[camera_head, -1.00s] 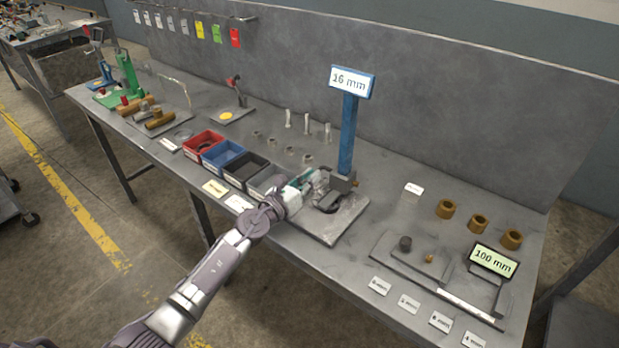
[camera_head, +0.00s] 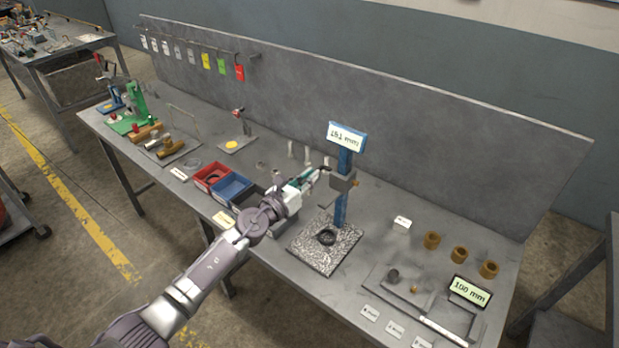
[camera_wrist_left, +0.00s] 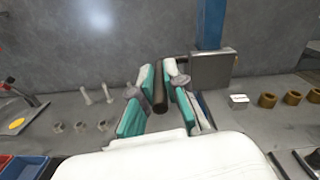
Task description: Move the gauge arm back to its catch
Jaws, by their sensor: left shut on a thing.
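The height gauge stands at the middle of the bench: a blue column (camera_head: 341,210) on a speckled base plate (camera_head: 325,252), with a display (camera_head: 346,137) on top whose middle digit is hard to read. The gauge arm is a grey carriage (camera_head: 343,181) high on the column, close under the display; it also shows in the wrist view (camera_wrist_left: 212,70). A dark handle (camera_wrist_left: 160,88) sticks out from its left side. My left gripper (camera_head: 312,177) is shut on this handle, with teal fingers on both sides of it. I cannot make out the catch clearly. My right gripper is not in view.
A dark ring (camera_head: 327,237) lies on the base plate below the arm. Red (camera_head: 212,176) and blue (camera_head: 228,188) bins stand left of the gauge. Brass bushings (camera_head: 459,254) and a second gauge reading 100 mm (camera_head: 470,292) are at the right. A grey back panel runs behind.

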